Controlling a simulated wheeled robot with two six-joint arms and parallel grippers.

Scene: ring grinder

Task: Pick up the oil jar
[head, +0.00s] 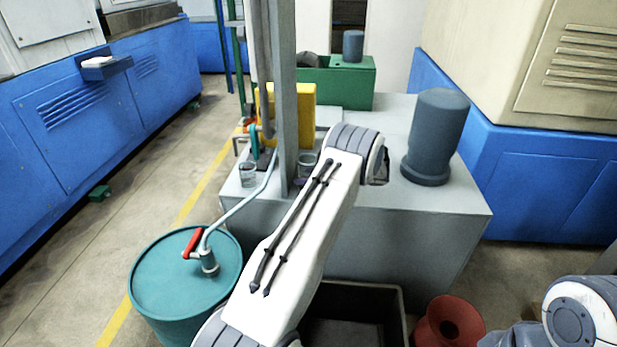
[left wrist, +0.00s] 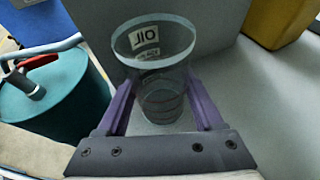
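The oil jar (left wrist: 160,60) is a clear glass jar with a white "OIL" label, which appears upside down in the left wrist view. It stands on the grey bench top, and in the head view the jar (head: 307,160) shows just right of the grey post. My left gripper (left wrist: 161,82) has its purple fingers on either side of the jar. The fingers look open, and I see no clear grip on the glass. In the head view my left arm hides most of this gripper. My right gripper is not in view; only part of the right arm shows at bottom right.
A grey post (head: 284,100) rises right beside the jar. A second glass jar (head: 248,175) stands left of it. A grey cylinder (head: 436,135) is on the bench's right, a yellow box (head: 300,108) behind. A teal drum (head: 185,275) with a pump stands front left.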

